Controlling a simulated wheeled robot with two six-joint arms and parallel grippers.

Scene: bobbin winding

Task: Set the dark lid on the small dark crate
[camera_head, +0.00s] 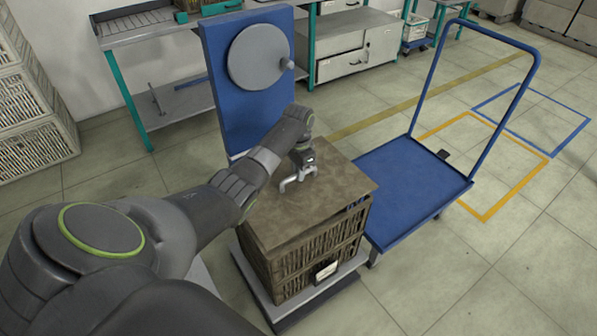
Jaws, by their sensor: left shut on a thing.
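The dark lid (335,190) is a flat brown board lying over the top of the small dark crate (318,263), which has slatted sides. The lid covers the crate's opening, so the inside is hidden. At the right side a narrow gap shows between the lid's edge and the crate's rim, so the lid looks slightly raised or askew there. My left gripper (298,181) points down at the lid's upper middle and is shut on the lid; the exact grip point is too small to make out. My right gripper is not in view.
The crate stands on a low grey base (320,298). A blue trolley (410,190) with a tall handle stands close at right. Behind is a blue panel with a grey disc (262,57). A workbench (160,28) stands at back left, pale stacked crates (35,135) at far left.

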